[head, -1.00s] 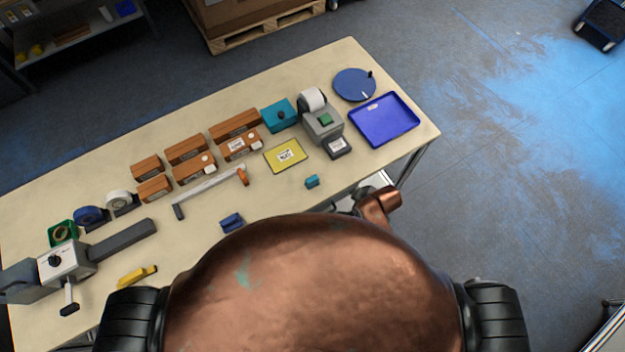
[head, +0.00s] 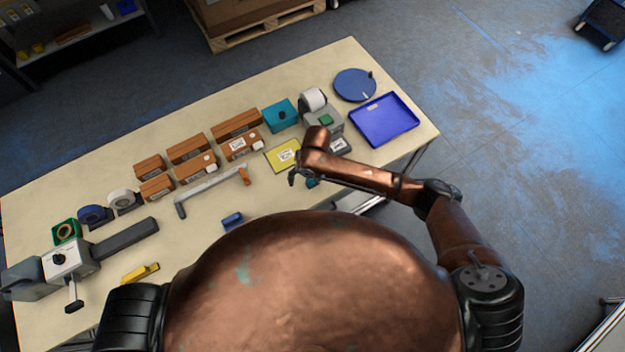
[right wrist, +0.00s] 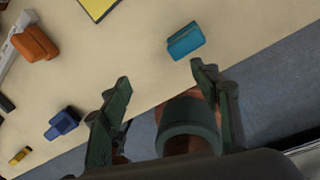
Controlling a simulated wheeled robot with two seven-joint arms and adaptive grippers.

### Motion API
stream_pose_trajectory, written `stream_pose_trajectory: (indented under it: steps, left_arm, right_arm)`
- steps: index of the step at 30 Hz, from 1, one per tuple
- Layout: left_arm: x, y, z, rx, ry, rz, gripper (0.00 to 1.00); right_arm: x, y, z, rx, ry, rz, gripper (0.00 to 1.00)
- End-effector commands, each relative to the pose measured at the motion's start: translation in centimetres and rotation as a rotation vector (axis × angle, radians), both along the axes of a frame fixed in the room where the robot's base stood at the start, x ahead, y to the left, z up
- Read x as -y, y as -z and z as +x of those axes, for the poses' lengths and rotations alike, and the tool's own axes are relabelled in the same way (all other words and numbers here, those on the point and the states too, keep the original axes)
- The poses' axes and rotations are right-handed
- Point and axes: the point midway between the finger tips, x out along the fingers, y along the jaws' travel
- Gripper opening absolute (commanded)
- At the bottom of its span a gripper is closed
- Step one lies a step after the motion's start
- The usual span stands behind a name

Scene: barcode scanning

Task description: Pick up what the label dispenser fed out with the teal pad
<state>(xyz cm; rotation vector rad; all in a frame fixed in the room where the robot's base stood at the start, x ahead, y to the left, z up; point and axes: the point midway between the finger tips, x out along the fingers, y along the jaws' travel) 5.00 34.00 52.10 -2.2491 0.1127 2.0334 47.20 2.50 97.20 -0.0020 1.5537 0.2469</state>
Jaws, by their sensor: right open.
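The grey label dispenser (head: 320,118) with a white roll stands at the table's right part. A small light piece shows at its front plate (head: 341,146), partly behind my right arm; I cannot tell what is on it. The teal pad (head: 312,183) is a small block on the table, mostly hidden by my arm in the head view. It shows whole in the right wrist view (right wrist: 186,40), just beyond the fingertips and nearer the right-hand finger. My right gripper (head: 296,178), also in the wrist view (right wrist: 160,77), is open and empty above the table. My left gripper is out of view.
A yellow mat (head: 272,161) with a printed label lies left of my right gripper. A blue tray (head: 407,137) and blue disc (head: 350,92) are at the right. Brown boxes (head: 186,147) line the back. A blue block (head: 232,221) and an orange-ended bar (head: 215,188) lie to the left.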

Motion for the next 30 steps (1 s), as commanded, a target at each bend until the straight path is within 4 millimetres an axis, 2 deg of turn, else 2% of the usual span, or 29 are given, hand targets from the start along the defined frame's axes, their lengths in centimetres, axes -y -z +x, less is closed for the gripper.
stream_pose_trajectory:
  steps: [1,4,10,20,24,30]
  left_arm:
    - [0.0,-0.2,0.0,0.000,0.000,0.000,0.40]
    - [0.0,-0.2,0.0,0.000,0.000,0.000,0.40]
    - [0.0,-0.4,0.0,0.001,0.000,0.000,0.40]
    - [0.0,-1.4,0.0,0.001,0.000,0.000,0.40]
    - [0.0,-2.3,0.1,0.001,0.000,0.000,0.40]
    - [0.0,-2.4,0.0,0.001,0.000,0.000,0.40]
  right_arm:
    - [0.7,-0.5,1.0,0.018,-0.099,-0.047,0.56]
    - [1.8,-1.0,1.9,0.029,-0.250,-0.109,0.56]
    - [2.9,-0.9,2.6,0.027,-0.366,-0.158,0.56]
    - [2.8,2.4,2.7,0.027,-0.365,-0.156,0.56]
    - [2.9,4.3,2.9,0.027,-0.364,-0.157,0.56]
    - [2.8,6.4,2.9,0.028,-0.364,-0.155,0.56]
